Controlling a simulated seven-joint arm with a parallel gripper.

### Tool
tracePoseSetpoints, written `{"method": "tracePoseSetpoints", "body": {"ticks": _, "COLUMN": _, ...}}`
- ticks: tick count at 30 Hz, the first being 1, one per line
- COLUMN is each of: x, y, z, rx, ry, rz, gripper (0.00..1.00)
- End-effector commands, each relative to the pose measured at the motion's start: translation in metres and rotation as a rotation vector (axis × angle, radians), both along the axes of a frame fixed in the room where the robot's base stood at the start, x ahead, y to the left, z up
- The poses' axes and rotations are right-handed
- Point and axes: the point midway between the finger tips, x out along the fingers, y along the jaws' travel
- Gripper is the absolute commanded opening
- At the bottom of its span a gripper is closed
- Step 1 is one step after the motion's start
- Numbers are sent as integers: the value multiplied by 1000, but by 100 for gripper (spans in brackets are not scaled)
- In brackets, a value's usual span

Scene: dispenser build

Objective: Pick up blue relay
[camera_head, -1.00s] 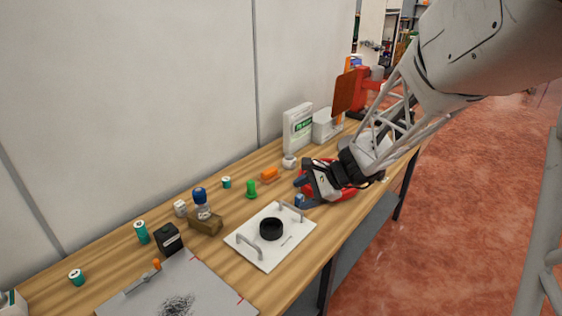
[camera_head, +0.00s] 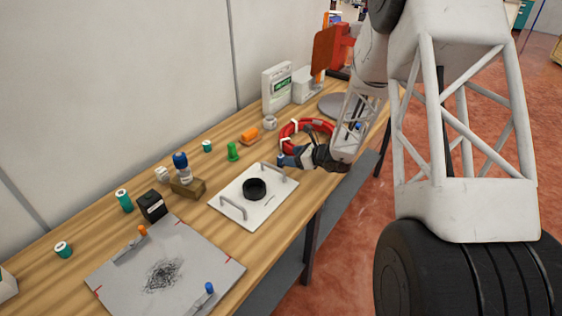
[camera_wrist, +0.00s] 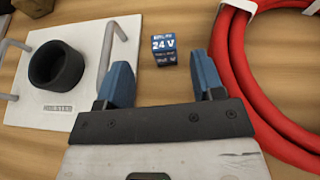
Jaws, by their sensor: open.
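The blue relay (camera_wrist: 164,48) is a small dark-blue cube marked "24 V" in white. It stands on the wooden table between a white plate and a red coil in the wrist view. My gripper (camera_wrist: 162,78) is open, with its two blue fingers spread and nothing between them. The relay lies just beyond the fingertips, roughly centred on the gap and apart from both. In the head view my gripper (camera_head: 288,161) is low over the table beside the white plate's right end. I cannot separate the relay from the blue fingers there.
The white plate (camera_head: 237,208) with a black ring holder and two handles is left of the gripper. The red coil (camera_head: 292,131) lies close behind it.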

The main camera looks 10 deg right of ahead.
Motion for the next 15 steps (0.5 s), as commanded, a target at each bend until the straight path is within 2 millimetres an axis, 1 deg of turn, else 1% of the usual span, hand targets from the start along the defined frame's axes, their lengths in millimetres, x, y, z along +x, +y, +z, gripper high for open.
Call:
{"method": "tracePoseSetpoints", "body": {"ticks": 3, "x": 3, "y": -2, "z": -5, "rx": 10, "ry": 8, "rz": -15, "gripper": 62}}
{"method": "tracePoseSetpoints", "body": {"ticks": 15, "x": 4, "y": 0, "z": -6, "rx": 11, "ry": 7, "rz": -16, "gripper": 62}}
